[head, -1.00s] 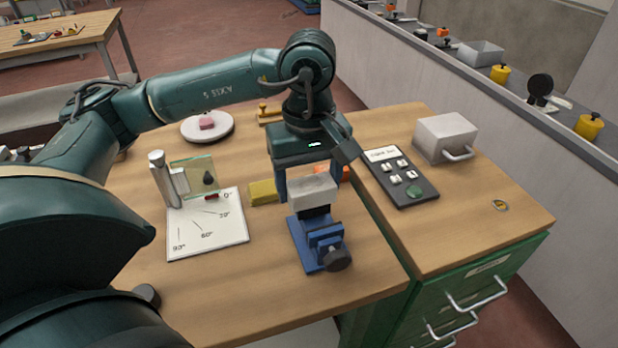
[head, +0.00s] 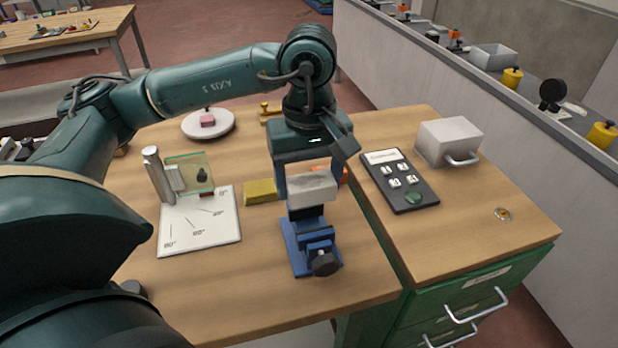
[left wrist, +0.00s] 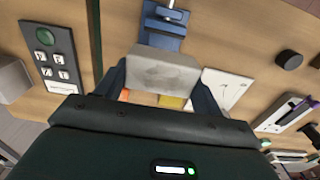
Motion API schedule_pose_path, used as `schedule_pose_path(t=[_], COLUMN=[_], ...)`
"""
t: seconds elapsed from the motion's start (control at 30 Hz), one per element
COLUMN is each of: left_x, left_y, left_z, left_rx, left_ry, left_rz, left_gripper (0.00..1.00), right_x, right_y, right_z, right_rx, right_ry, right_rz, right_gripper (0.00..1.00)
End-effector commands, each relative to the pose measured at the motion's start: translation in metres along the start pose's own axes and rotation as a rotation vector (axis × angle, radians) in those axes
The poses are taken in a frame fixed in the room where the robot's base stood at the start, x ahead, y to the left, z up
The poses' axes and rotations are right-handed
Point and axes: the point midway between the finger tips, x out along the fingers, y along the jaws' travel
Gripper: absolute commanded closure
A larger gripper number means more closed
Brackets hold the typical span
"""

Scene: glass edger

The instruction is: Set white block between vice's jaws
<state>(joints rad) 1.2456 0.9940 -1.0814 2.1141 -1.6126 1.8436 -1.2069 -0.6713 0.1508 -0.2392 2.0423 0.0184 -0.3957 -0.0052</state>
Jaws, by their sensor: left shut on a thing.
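My left gripper (head: 312,187) is shut on a white block (head: 313,187), with a finger on each side. The block is a pale grey-white box; it also fills the middle of the left wrist view (left wrist: 163,69) between the two fingers. The blue vice (head: 312,245) stands on the bench below and in front of the block, its dark screw knob facing me. The block is at the vice's far end, above its dark jaw part. I cannot tell whether the block touches the jaws. My right gripper is not in view.
A yellow block (head: 260,192) and an orange thing (head: 344,175) lie behind the vice. A white angle card (head: 199,222) with a glass piece (head: 190,175) is at left. A dark keypad (head: 400,181) and a grey box (head: 448,142) are at right.

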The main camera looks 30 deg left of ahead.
Motion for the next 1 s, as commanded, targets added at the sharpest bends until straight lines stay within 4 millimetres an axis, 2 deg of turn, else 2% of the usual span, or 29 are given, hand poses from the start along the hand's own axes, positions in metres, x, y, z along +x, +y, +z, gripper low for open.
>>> schedule_pose_path(t=[0.03,0.1,0.4,1.0], left_x=[0.01,0.017,0.04,0.045], left_y=[0.0,0.0,0.0,0.0], left_z=[0.0,0.0,0.0,0.0], left_rx=[0.0,0.0,0.0,0.0], left_ry=[0.0,0.0,0.001,0.001], left_rz=[0.0,0.001,0.001,0.001], left_gripper=[0.55,0.55,0.55,0.55], right_x=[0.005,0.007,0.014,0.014], right_y=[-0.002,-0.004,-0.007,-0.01], right_z=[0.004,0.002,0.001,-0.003], right_rx=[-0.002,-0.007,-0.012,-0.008], right_ry=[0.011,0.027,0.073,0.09], right_rz=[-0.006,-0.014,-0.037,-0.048], right_gripper=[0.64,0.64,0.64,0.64])
